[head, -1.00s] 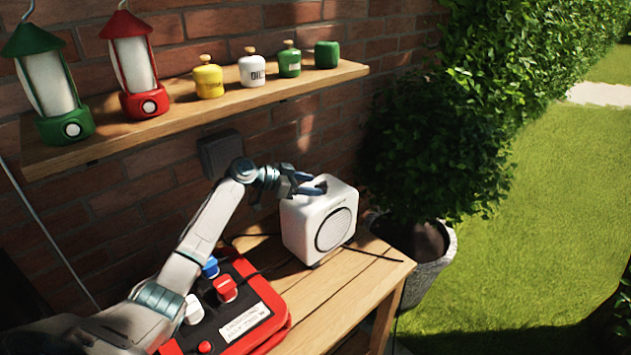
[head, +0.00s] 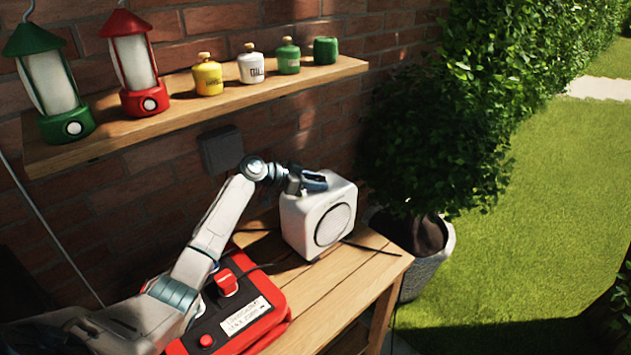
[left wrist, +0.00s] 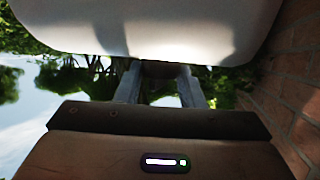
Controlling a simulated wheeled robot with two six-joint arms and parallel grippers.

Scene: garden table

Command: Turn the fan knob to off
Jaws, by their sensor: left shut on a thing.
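The white fan (head: 300,222) is a box with a round grille on its front, standing on the wooden table. My left gripper (head: 318,182) is at the top face of the fan. It is shut on the fan's dark knob, which the gripper hides in the head view. In the left wrist view the two fingers of my left gripper (left wrist: 160,86) sit either side of the dark knob (left wrist: 162,70), just against the white fan body (left wrist: 185,28). The knob's setting marks cannot be read. My right gripper is not in view.
A red power box (head: 262,322) with a red plug (head: 227,283) lies left of the fan, partly under my left arm. A wooden shelf (head: 190,112) with lanterns and small canisters runs above. A potted bush (head: 425,235) stands right of the table (head: 350,283).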

